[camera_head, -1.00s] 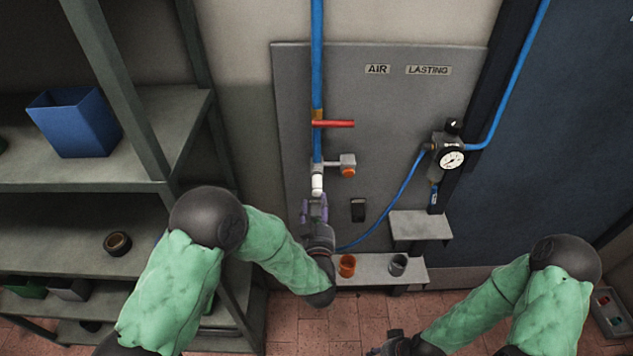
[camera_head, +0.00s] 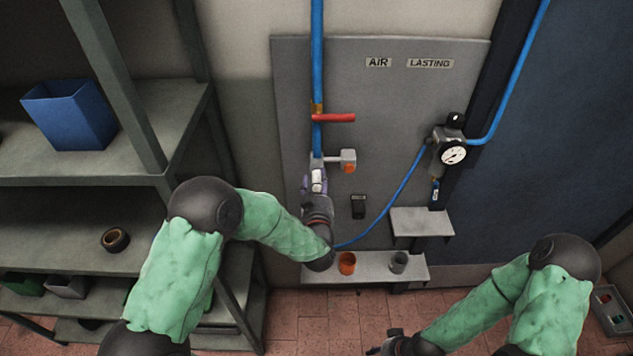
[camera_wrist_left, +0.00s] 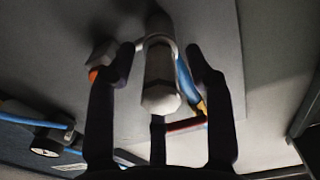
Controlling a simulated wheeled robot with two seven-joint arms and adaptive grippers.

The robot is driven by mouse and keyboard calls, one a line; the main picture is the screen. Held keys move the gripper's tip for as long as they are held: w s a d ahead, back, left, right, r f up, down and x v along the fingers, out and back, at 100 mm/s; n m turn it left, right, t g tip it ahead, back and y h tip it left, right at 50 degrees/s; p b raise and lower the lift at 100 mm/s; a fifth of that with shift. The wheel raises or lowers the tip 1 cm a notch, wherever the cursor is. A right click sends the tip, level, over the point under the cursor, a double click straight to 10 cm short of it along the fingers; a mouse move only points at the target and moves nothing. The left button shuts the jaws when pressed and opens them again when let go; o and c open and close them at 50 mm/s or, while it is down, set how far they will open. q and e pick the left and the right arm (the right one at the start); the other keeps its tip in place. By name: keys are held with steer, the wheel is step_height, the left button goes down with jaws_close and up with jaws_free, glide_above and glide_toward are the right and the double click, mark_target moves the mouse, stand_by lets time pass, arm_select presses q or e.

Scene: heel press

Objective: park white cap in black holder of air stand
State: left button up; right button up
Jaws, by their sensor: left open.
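The white cap (camera_head: 317,177) is on the lower end of the blue pipe on the grey panel. In the left wrist view the white cap (camera_wrist_left: 160,92) stands between the fingers. My left gripper (camera_head: 316,182) is around the cap from below, with its fingers apart. In the wrist view the fingers of the left gripper (camera_wrist_left: 165,75) show gaps on both sides of the cap. The black holder (camera_head: 358,206) is on the panel, right of and lower than the cap. My right gripper (camera_head: 388,343) is low at the bottom edge, and its fingers are unclear.
A red lever (camera_head: 333,118) and a side fitting with an orange end (camera_head: 348,161) sit close to the cap. A small shelf (camera_head: 318,272) below bears an orange cup (camera_head: 347,262) and a grey cup (camera_head: 398,262). A gauge (camera_head: 453,154) and a blue hose are at the right.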

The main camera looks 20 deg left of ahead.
mark_target(317, 189)
arm_select(q)
steer(key=shift+w+a, duration=0.2)
steer(key=shift+w, duration=0.5)
steer(key=shift+b, duration=0.55)
stand_by(0.6)
jaws_close()
steer(key=shift+s, duration=0.1)
steer(key=shift+p+v, duration=0.35)
steer(key=shift+v, duration=2.55)
steer(key=shift+s+d, duration=0.15)
steer(key=shift+s, duration=0.1)
